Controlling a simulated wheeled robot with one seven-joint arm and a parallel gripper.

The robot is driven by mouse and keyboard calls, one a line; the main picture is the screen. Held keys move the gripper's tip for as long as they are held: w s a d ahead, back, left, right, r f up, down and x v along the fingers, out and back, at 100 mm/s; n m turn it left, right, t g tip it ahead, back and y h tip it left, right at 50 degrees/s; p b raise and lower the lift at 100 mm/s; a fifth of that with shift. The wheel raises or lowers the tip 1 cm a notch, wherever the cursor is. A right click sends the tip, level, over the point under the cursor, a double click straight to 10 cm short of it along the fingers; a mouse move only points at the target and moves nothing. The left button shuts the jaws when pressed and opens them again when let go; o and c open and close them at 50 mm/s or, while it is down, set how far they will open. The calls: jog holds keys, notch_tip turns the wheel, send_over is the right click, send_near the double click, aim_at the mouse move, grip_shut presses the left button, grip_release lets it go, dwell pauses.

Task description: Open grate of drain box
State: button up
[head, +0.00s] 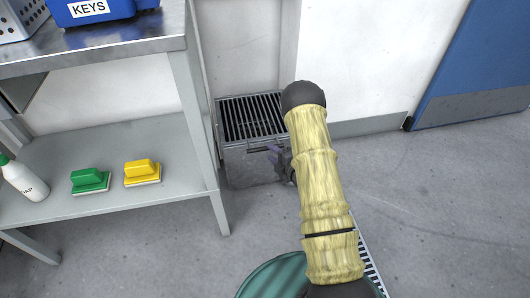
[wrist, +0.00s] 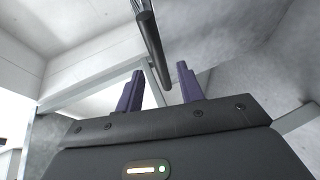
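The drain box (head: 237,168) stands low against the wall, just right of the metal shelf unit. Its dark slatted grate (head: 250,117) lies flat across the top. A dark handle bar (head: 262,149) runs along the grate's front edge; a dark bar, likely this handle, shows in the wrist view (wrist: 150,45). My gripper (head: 281,157) is at the right part of the front edge, close to the handle. In the wrist view its two purple fingers (wrist: 160,68) are apart, with the bar's end seen in the gap. I cannot tell whether they touch it. My arm hides the box's right side.
The shelf unit (head: 125,155) stands close on the left, with a green brush (head: 90,181), a yellow brush (head: 142,172) and a soap bottle (head: 24,180). A blue KEYS box (head: 95,10) sits on top. The floor at right (head: 450,190) is clear.

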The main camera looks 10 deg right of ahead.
aim_at(267, 149)
jog(key=b+x, duration=0.1)
jog(key=x, duration=0.3)
jog(key=shift+w+a+f, duration=0.1)
jog(key=shift+a, duration=0.1)
jog(key=shift+w+b, duration=0.25)
jog(key=shift+b, duration=0.1)
jog(key=shift+d, duration=0.3)
jog(key=shift+c, duration=0.2)
